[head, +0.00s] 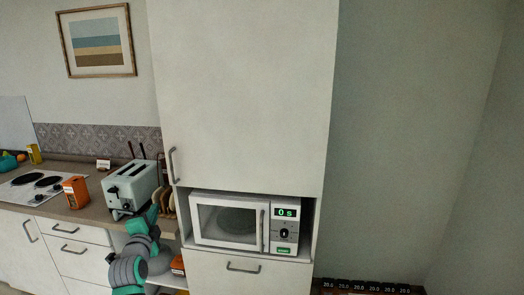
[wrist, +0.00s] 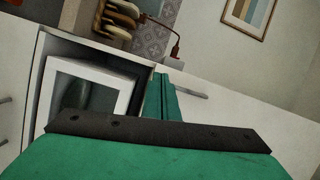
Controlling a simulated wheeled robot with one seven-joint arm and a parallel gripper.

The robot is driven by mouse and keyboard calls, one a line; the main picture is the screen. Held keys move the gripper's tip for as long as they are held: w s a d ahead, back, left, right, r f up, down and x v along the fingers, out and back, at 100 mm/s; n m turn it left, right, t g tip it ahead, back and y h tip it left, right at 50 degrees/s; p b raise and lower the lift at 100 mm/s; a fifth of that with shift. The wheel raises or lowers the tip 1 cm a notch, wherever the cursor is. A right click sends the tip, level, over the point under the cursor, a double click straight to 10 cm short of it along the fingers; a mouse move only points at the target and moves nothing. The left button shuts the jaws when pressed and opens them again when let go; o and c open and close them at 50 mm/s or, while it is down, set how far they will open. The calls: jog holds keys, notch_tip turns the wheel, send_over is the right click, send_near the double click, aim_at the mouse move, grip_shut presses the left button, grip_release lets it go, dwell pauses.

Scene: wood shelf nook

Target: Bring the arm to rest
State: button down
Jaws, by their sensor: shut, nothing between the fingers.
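My gripper (wrist: 160,82) shows in the wrist view with its green fingers together and nothing between them. In the head view my green and grey arm is at the lower left, in front of the counter, and my gripper (head: 155,207) is raised beside the toaster (head: 131,188). The microwave (head: 228,222) sits in the cabinet niche to the right of it, with its door shut and its display reading 0 s. The microwave also shows tilted at the left of the wrist view (wrist: 62,72).
Bread slices in a rack (wrist: 118,18) stand close behind my gripper. An orange box (head: 76,191) and a hob (head: 38,186) are on the counter (head: 95,212) to the left. The tall cabinet (head: 245,90) rises above the microwave. Dark blocks marked 20.0 (head: 365,287) lie at the lower right.

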jog(key=s+d+f+n, duration=0.2)
jog(key=s+d+f, duration=0.2)
jog(key=d+f, duration=0.4)
jog(key=s+d+f+n+h, duration=0.1)
jog(key=s+d+f+n, duration=0.3)
jog(key=d+f, duration=0.45)
jog(key=s+d+f+n, duration=0.1)
jog(key=s+d+f, duration=0.4)
jog(key=d+f, duration=0.25)
jog(key=s+d+f+n, duration=0.1)
jog(key=s+d+f, duration=0.2)
jog(key=s, duration=0.3)
jog(key=s+d+f+n+g, duration=0.1)
jog(key=s+d+f+n, duration=0.15)
jog(key=s, duration=0.25)
jog(key=s+d+f+n, duration=0.1)
jog(key=s+d+f, duration=0.25)
jog(key=s, duration=0.25)
jog(key=s+d+r, duration=0.1)
jog(key=s+r, duration=0.1)
jog(key=s, duration=0.8)
jog(key=s+d+r+n+h, duration=0.1)
jog(key=s+d+r, duration=0.1)
jog(key=s, duration=0.8)
jog(key=s+d+r+n+g+h, duration=0.1)
jog(key=s+d+r, duration=0.1)
jog(key=s, duration=0.8)
jog(key=shift+s+r, duration=0.25)
jog(key=shift+r, duration=0.35)
jog(key=shift+d, duration=0.1)
